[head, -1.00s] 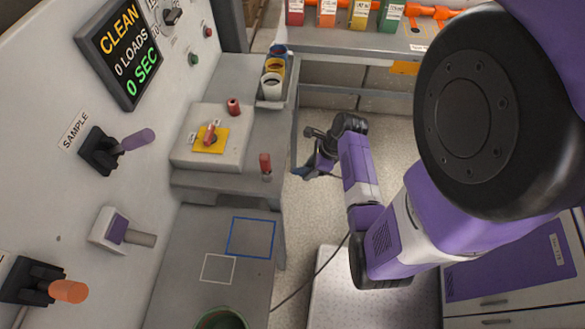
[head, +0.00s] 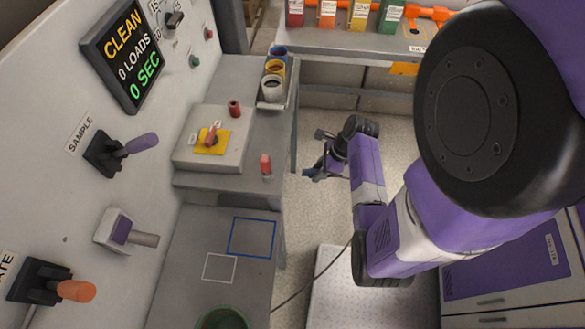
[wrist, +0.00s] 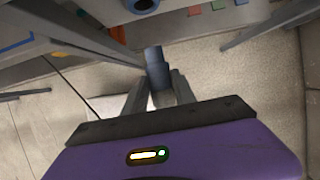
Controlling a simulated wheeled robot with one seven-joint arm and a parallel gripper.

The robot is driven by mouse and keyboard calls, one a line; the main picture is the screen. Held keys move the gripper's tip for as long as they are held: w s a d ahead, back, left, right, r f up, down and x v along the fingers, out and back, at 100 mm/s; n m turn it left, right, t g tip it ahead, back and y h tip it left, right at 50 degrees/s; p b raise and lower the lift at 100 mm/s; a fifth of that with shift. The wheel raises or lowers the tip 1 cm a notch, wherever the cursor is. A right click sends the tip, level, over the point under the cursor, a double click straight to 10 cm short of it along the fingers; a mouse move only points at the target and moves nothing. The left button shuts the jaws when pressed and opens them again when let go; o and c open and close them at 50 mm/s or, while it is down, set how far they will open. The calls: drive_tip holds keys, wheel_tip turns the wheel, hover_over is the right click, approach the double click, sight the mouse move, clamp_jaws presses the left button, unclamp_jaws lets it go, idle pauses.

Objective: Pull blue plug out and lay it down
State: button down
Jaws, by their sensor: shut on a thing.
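My gripper (wrist: 158,92) is shut on the blue plug (wrist: 157,65), a grey-blue cylinder that sticks out beyond the fingertips in the wrist view. In the head view, my gripper (head: 322,168) is over the floor, to the right of the bench edge, with the bluish plug (head: 311,174) at its tip. The plug is clear of any surface as far as I can see. A blue square outline (head: 252,237) is on the lower grey bench and looks empty.
A white square outline (head: 219,268) and a green bowl (head: 222,320) are on the lower bench (head: 190,240). Coloured cups (head: 272,88) stand at the back. Levers (head: 141,143) jut from the left panel.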

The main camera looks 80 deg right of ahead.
drive_tip(key=shift+s, duration=0.4)
drive_tip(key=shift+d+r, duration=0.1)
